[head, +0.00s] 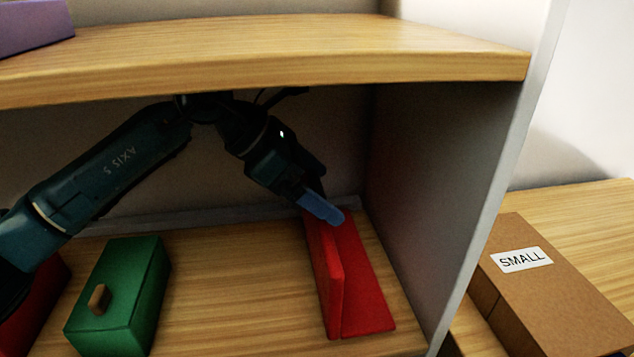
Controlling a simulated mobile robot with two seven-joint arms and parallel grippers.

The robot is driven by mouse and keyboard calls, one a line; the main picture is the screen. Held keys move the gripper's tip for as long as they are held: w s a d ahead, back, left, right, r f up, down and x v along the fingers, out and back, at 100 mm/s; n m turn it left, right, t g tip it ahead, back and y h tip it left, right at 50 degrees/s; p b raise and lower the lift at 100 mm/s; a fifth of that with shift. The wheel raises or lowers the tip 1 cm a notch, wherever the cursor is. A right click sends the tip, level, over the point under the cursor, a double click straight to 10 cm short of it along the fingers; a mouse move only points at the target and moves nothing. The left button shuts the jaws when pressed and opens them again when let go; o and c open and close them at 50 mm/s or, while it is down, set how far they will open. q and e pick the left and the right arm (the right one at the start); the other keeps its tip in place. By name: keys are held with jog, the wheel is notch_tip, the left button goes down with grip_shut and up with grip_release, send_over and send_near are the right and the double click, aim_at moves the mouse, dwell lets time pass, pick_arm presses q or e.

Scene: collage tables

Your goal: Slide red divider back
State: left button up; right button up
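The red divider (365,295) stands on the lower wooden shelf, near the right side wall. It shows an upright panel with a flat red base to its right. My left gripper (324,210) reaches in under the upper shelf from the left. Its blue fingertips are at the far top end of the divider and look to be touching or just over it. Whether the fingers are open or shut on the panel I cannot tell. My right gripper is not in view.
A green box (117,295) with a wooden knob stands on the lower shelf at left, with a red thing (38,305) beside it. The upper shelf (270,55) hangs close above my arm. The grey side wall (450,180) is at right. A cardboard box (545,290) labelled SMALL lies outside.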

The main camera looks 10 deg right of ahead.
pick_arm(q)
jog(key=shift+a+r, duration=0.1)
jog(key=shift+a, duration=0.05)
jog(key=a+b, duration=0.2)
jog(key=a, duration=1)
jog(key=shift+w+a+r, duration=0.2)
jog(key=shift+a+r, duration=0.1)
